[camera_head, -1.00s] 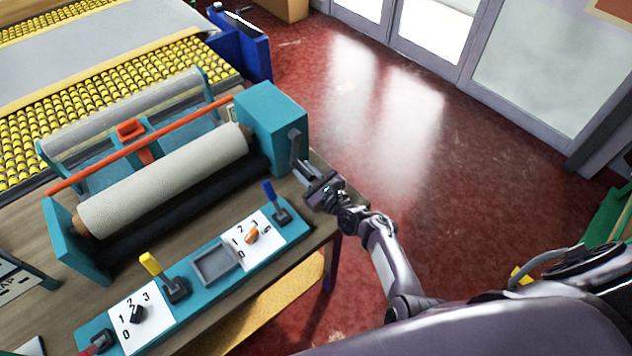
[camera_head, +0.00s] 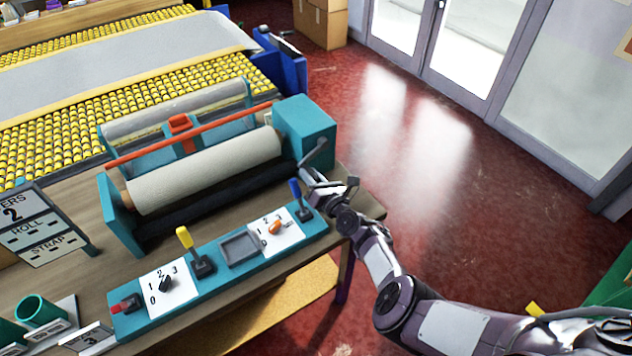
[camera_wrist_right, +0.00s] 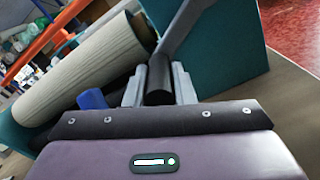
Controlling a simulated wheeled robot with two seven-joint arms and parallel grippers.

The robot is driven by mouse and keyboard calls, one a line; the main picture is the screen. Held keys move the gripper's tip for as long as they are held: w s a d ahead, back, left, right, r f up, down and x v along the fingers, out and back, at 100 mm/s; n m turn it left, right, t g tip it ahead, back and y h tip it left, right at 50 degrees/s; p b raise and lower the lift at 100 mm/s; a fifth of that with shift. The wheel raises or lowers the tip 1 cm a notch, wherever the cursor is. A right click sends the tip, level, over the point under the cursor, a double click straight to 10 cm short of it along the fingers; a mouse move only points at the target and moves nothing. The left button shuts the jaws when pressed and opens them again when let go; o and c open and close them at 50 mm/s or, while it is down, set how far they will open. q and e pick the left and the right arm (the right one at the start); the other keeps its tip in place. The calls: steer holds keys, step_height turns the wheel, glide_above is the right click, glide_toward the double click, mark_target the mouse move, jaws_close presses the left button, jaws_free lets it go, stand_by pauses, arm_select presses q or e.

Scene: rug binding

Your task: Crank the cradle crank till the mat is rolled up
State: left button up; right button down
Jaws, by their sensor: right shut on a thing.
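The teal roll cradle (camera_head: 305,120) stands on the wooden table, with a cream roll of mat (camera_head: 208,172) lying along it between its end plates. The grey crank arm (camera_head: 314,152) sits on the outer right face of the cradle's end box. My right gripper (camera_head: 312,178) is at the crank's lower end. In the right wrist view, my right gripper's fingers (camera_wrist_right: 158,86) are shut around the dark crank handle (camera_wrist_right: 159,74), and the crank arm (camera_wrist_right: 182,28) slants up to the right from it. My left gripper is not in view.
A teal control panel (camera_head: 222,275) with a yellow lever (camera_head: 184,237), a blue lever (camera_head: 295,188) and numbered dials lies in front of the cradle. An orange bar (camera_head: 190,135) spans the cradle. A yellow roller conveyor (camera_head: 60,112) runs behind.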

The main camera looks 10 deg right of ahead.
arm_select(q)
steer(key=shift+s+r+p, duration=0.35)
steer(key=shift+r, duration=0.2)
arm_select(e)
steer(key=shift+a+r+m, duration=0.45)
steer(key=shift+r+m, duration=0.35)
steer(key=c, duration=1.2)
jaws_free()
steer(key=shift+c, duration=0.2)
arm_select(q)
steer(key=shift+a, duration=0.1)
arm_select(e)
steer(key=shift+f, duration=0.1)
steer(key=shift+s+d+p, duration=0.3)
steer(key=shift+s+p, duration=0.2)
steer(key=shift+p, duration=0.05)
arm_select(q)
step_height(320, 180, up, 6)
steer(key=p, duration=0.4)
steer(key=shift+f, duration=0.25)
arm_select(e)
steer(key=v, duration=0.6)
steer(key=shift+s, duration=0.4)
